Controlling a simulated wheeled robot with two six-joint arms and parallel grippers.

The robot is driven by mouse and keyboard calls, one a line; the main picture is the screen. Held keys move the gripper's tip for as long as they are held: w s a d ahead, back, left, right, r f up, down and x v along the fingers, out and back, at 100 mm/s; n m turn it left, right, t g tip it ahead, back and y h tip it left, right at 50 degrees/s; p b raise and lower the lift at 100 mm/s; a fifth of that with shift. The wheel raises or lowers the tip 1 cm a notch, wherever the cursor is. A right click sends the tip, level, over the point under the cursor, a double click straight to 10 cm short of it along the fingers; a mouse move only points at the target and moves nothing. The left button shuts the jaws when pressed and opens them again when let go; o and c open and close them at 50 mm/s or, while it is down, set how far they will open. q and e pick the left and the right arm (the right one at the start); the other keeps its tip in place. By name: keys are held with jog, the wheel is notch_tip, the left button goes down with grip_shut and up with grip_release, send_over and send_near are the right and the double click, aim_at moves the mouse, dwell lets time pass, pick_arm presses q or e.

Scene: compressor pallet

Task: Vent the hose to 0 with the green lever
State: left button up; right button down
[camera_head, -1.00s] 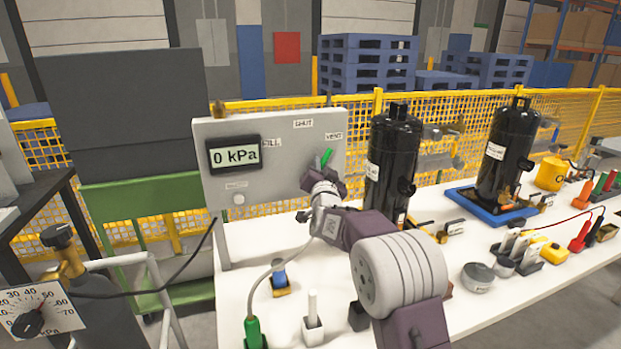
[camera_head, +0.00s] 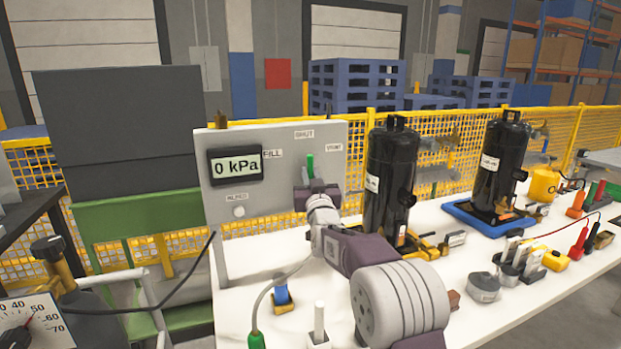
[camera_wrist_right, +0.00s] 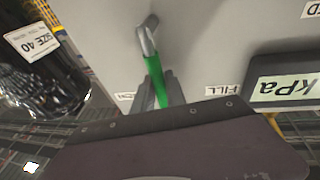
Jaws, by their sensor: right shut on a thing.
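The green lever (camera_head: 310,166) is on the grey panel (camera_head: 235,200) and stands close to upright, pointing toward the SHUT label (camera_head: 304,134). The VENT label (camera_head: 334,147) is to its right and the FILL label (camera_head: 272,153) to its left. The display (camera_head: 235,165) on the panel reads 0 kPa. My right gripper (camera_head: 311,184) is shut on the green lever. The right wrist view shows the green handle (camera_wrist_right: 160,82) between my fingers, with its grey metal end running to the panel. My left gripper is not in view.
A black compressor (camera_head: 388,185) stands close to the right of the panel. Another (camera_head: 497,165) stands on a blue tray (camera_head: 470,221). A hose with a green connector (camera_head: 256,340) lies at the front of the white table. A dial gauge (camera_head: 38,325) is at lower left.

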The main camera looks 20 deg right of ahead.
dwell(0.3)
jog(key=c, duration=1.4)
grip_release()
jog(key=shift+o, duration=0.2)
jog(key=b+v, duration=0.1)
jog(key=v, duration=0.8)
